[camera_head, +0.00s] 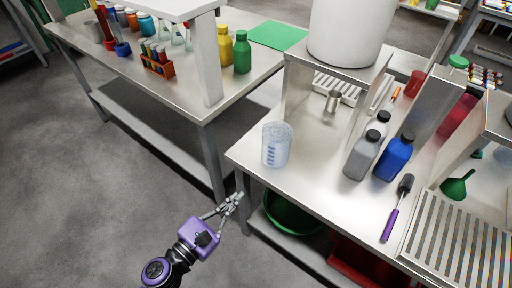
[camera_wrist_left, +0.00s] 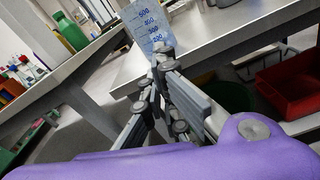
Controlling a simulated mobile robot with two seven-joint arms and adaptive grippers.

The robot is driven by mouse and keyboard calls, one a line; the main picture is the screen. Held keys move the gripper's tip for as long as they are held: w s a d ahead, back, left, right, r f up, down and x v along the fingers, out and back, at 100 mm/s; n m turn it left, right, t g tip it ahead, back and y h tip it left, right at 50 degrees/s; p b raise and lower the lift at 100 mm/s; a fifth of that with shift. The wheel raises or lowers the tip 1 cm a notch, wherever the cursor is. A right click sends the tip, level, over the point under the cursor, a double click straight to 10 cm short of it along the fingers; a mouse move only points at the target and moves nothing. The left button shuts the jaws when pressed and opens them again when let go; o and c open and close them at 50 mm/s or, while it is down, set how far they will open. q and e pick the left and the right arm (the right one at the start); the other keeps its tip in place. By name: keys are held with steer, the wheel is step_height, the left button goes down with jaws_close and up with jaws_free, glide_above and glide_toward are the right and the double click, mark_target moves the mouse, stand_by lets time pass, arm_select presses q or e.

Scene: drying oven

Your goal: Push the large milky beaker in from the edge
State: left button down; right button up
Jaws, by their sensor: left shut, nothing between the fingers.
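The large milky beaker (camera_head: 276,146) stands upright near the left front edge of the right-hand steel table (camera_head: 308,178). It has blue graduation marks. In the left wrist view the beaker (camera_wrist_left: 148,27) is at the top centre, beyond the fingertips, its top cut off by the frame. My left gripper (camera_head: 236,199) is shut and empty, in front of the table edge and below the beaker in the picture. It also shows in the left wrist view (camera_wrist_left: 162,55), its fingertips overlapping the beaker's lower part; I cannot tell whether they touch. My right gripper is not in view.
Grey (camera_head: 362,155) and blue (camera_head: 394,157) bottles stand right of the beaker, with a purple-handled brush (camera_head: 390,222) nearer. A large white container (camera_head: 348,30) sits on a raised stand behind. The tabletop just right of the beaker is clear. A green basin (camera_head: 290,215) is below.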

arm_select(q)
steer(key=n, duration=0.2)
steer(key=n+p, duration=0.1)
steer(key=p, duration=0.1)
glide_toward(269, 158)
steer(key=shift+t, duration=0.3)
steer(key=x, duration=0.6)
steer(key=shift+d+f, duration=0.1)
steer(key=shift+f, duration=0.1)
steer(key=shift+w+d, duration=0.25)
steer(key=shift+w, duration=0.1)
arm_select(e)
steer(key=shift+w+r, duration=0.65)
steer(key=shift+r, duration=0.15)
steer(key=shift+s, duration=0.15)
